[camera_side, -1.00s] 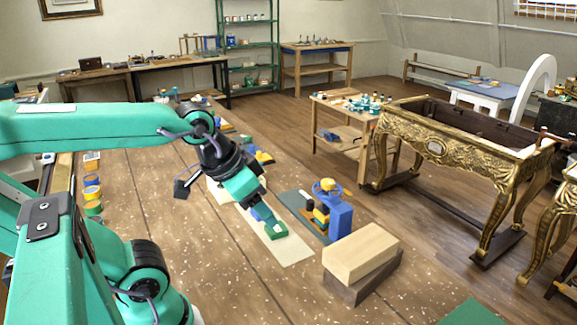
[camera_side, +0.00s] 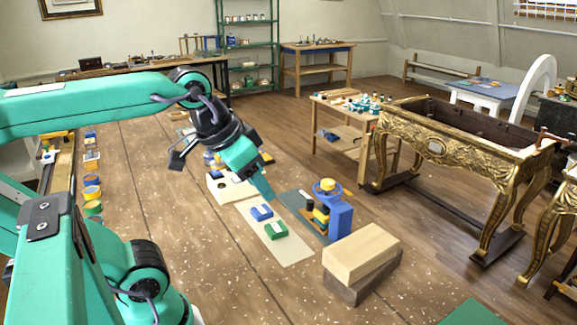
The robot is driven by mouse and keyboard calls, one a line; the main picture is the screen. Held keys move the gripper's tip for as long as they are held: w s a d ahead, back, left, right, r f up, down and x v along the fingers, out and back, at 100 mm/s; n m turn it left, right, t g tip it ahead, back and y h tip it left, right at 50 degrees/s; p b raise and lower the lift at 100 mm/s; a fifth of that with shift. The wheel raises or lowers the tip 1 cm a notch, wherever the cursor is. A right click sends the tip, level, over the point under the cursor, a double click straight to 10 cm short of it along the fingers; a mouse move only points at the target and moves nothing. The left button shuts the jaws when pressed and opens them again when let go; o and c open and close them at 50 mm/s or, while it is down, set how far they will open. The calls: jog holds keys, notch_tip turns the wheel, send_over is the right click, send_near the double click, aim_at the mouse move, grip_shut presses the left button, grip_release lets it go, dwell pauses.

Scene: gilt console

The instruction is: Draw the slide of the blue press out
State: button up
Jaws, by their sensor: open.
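The blue press (camera_side: 340,217) stands upright at the right end of a grey-blue mat (camera_side: 292,201), with a yellow wheel (camera_side: 327,186) on top. Yellow and dark parts (camera_side: 320,214) sit at its left side, low down. They are too small to tell which one is the slide or how far it is out. My gripper (camera_side: 267,191) points down, left of the press and above the far end of the pale board, apart from the press. It is open and I see nothing between its fingers.
A pale board (camera_side: 291,252) carries a blue block (camera_side: 261,213) and a green block (camera_side: 276,230). A white box (camera_side: 228,189) with a hole lies behind my gripper. A light wooden block (camera_side: 361,254) on a darker one stands in front of the press. The bench's near middle is clear.

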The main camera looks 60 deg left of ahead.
jog(key=w+a+r+g, duration=0.1)
jog(key=w+a+r, duration=0.2)
jog(key=w+r, duration=0.35)
jog(key=m+g, duration=0.3)
jog(key=g, duration=0.2)
send_over(310, 200)
notch_tip(310, 200, down, 7)
notch_tip(310, 200, down, 18)
jog(key=shift+d+f, duration=0.15)
jog(key=shift+f, duration=0.05)
jog(key=shift+f, duration=0.1)
jog(key=shift+f, duration=3.75)
grip_shut()
